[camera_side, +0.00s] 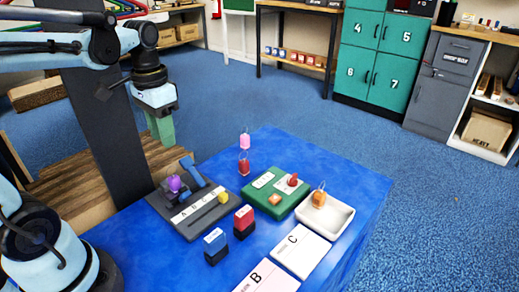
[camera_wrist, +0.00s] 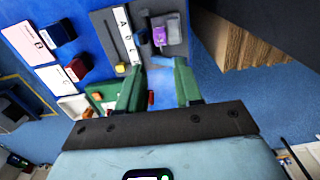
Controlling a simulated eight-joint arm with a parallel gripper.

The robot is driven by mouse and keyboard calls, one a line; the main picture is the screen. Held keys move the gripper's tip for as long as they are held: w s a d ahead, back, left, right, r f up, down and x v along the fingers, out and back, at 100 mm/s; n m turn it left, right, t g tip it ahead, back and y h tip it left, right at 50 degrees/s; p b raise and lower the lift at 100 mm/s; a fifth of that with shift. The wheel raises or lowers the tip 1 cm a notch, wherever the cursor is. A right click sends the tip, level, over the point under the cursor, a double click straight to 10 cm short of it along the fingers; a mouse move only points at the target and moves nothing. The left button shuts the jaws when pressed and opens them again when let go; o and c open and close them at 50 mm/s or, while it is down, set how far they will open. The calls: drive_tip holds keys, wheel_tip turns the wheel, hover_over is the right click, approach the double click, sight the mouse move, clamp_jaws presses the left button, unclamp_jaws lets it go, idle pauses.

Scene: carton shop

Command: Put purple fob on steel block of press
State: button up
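The purple fob (camera_side: 174,183) is at the near left end of the dark grey press (camera_side: 190,226), behind its lettered strip. It also shows in the wrist view (camera_wrist: 159,37), beside a pale grey block (camera_wrist: 174,32) that looks like the steel block. I cannot tell whether the fob rests on the block or against it. A blue lever (camera_side: 192,172) stands behind the fob. My gripper (camera_side: 162,138) is above and behind the press, clear of the fob. In the wrist view its green fingers (camera_wrist: 158,95) are apart with nothing held.
A yellow knob (camera_side: 223,197) is on the press. Blue (camera_side: 215,246) and red (camera_side: 243,221) stamps stand in front. A green board (camera_side: 258,198), a white tray (camera_side: 340,218) with an orange fob, and cards B and C (camera_side: 301,251) lie rightward. Red and pink fobs (camera_side: 244,142) are behind.

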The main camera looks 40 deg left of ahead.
drive_tip(key=w+d+f+t, duration=0.1)
drive_tip(key=d+f+t, duration=0.1)
drive_tip(key=d+t, duration=0.5)
drive_tip(key=shift+d+f, duration=0.3)
drive_tip(key=shift+d, duration=0.45)
